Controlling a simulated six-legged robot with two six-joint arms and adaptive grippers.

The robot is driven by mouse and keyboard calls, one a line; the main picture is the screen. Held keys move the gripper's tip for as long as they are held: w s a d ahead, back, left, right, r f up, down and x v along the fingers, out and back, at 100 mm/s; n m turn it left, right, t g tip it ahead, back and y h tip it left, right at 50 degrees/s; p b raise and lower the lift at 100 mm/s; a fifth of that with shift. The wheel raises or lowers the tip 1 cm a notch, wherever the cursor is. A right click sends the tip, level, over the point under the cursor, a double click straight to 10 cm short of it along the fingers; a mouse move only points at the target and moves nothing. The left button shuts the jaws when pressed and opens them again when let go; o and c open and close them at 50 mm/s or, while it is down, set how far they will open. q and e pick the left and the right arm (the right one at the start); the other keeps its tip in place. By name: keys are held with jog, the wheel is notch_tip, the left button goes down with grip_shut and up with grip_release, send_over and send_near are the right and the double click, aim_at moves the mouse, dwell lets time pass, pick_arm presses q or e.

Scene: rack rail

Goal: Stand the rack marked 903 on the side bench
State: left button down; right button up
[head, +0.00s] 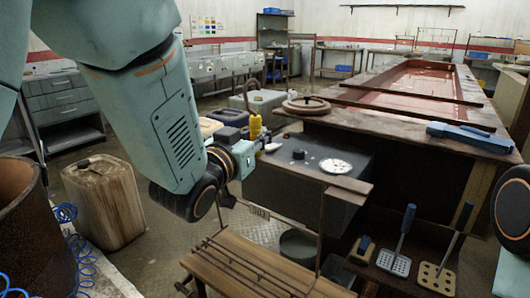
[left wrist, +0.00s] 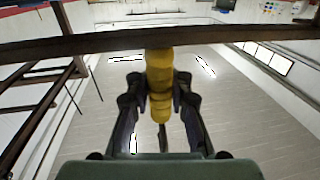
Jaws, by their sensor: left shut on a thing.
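The rack (head: 347,183) is a dark brown frame with thin posts and a small plate (head: 259,212) that appears to read 903. My left gripper (head: 263,146) is at the rack's upper left, beside a yellow grip (head: 254,126). In the left wrist view, its two fingers (left wrist: 159,100) are shut around the yellow grip (left wrist: 159,75), which meets a dark rail (left wrist: 90,42) of the rack. The rack's feet are hidden, so I cannot tell whether it is off the floor. A slatted wooden bench (head: 265,268) stands in front, close to the rack. My right gripper is out of view.
A dark grey box (head: 285,190) with a round dial stands behind the rack. A low shelf (head: 432,275) with perforated tools is at right. A long table (head: 400,122) carries a blue tool. A stained canister (head: 104,203) and a rusty drum (head: 30,235) stand at left.

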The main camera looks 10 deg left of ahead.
pick_arm(q)
notch_tip(320, 180, down, 3)
jog(key=shift+a+r+b, duration=0.15)
jog(key=shift+b, duration=0.3)
jog(key=shift+w, duration=0.2)
jog(key=shift+s, duration=0.1)
jog(key=shift+s+f, duration=0.15)
jog(key=shift+f, duration=0.05)
jog(key=c, duration=1.4)
grip_release()
jog(key=shift+f, duration=0.15)
jog(key=shift+o, duration=1.1)
